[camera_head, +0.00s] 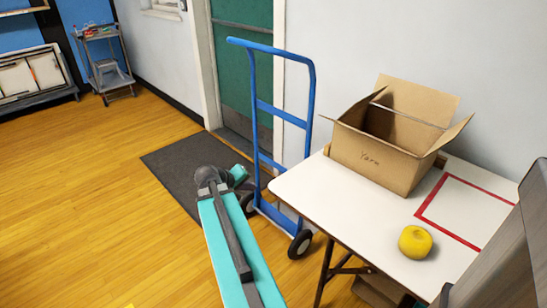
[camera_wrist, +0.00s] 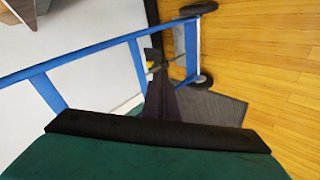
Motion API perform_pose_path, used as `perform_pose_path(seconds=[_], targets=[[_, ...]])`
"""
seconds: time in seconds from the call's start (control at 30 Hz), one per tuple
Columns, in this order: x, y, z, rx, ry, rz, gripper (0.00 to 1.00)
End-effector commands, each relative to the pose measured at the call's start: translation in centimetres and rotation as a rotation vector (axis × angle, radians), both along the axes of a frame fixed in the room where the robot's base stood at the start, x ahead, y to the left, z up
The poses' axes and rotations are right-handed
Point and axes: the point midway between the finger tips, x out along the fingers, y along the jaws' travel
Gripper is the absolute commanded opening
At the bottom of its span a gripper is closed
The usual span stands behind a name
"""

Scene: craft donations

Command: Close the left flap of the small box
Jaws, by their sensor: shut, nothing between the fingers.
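The small cardboard box (camera_head: 375,160), marked "Yarn", stands upright and open on the white table. Its left flap (camera_head: 360,107) stands up and leans outward. The back flap (camera_head: 425,100) is raised, and the right flap (camera_head: 452,132) sticks up and out. Whether a front flap is raised is hard to tell. My gripper (camera_wrist: 155,62) is shut and empty in the wrist view, with the blue hand truck behind it. In the head view my arm is left of the table, well apart from the box, and the fingers are not clearly visible.
The blue hand truck (camera_head: 262,105) stands between my arm and the wall, left of the table (camera_head: 310,190). A yellow yarn ball (camera_head: 414,242) lies at the table's front, near a red taped outline (camera_head: 432,198). A dark mat (camera_head: 185,165) lies before the green door (camera_head: 243,75).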

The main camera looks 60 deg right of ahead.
Motion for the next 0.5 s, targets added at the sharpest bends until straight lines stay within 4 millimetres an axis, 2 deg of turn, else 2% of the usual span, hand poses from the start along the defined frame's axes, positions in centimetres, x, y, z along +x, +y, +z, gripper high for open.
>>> perform_pose_path(seconds=[0.03, 0.2, 0.5], targets=[[0.8, 1.8, -2.1, 0.035, 0.013, 0.024, 0.00], [2.4, 7.4, -8.0, 0.149, 0.045, 0.087, 0.00], [3.0, 18.0, -17.6, 0.338, 0.120, 0.183, 0.00]])
